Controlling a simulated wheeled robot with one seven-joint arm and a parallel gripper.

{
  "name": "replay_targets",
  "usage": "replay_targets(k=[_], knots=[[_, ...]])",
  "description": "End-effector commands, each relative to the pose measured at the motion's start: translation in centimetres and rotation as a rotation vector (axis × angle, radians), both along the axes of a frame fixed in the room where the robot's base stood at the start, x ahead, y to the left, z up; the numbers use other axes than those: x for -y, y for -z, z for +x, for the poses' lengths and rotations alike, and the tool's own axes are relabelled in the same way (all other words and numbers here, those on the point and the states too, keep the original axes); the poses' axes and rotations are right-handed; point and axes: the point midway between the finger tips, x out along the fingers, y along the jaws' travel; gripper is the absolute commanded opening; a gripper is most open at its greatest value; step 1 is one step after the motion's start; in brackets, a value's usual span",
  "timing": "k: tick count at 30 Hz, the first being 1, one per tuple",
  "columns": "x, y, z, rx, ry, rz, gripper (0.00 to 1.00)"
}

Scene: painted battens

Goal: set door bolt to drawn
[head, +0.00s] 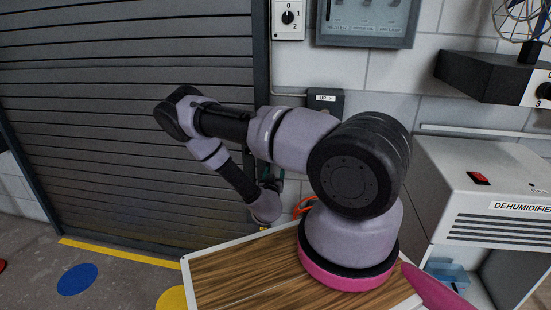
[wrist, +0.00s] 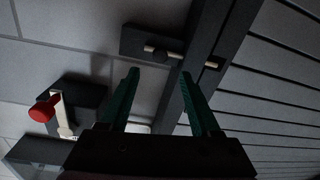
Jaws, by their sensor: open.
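The door bolt (wrist: 150,46) shows at the top of the wrist view. It is a dark plate with a pale rod that runs right toward the dark door frame. A short pale piece (wrist: 211,65) shows at the frame's far side. Whether it is the same rod I cannot tell. My gripper (wrist: 160,74) has two green fingers, apart, with nothing between them. The fingertips are just below the bolt in the picture; I see no contact. In the head view my arm hides the bolt and most of my gripper.
The grey slatted shutter door (head: 150,130) fills the left of the head view. A red-knobbed device (wrist: 45,108) is on the wall at left in the wrist view. A dehumidifier (head: 490,195) stands at right. A small dark box (head: 326,101) is on the wall above my arm.

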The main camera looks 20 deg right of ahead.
Motion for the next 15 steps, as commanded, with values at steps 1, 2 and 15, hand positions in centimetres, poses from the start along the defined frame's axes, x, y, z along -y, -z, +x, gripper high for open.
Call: replay_targets(k=[1, 2, 15], knots=[[0.3, 0.0, 0.4, 0.002, 0.002, 0.000, 0.64], [0.5, 0.0, 0.7, 0.004, 0.002, 0.001, 0.64], [4.5, -0.1, 7.4, 0.003, 0.002, 0.002, 0.64]])
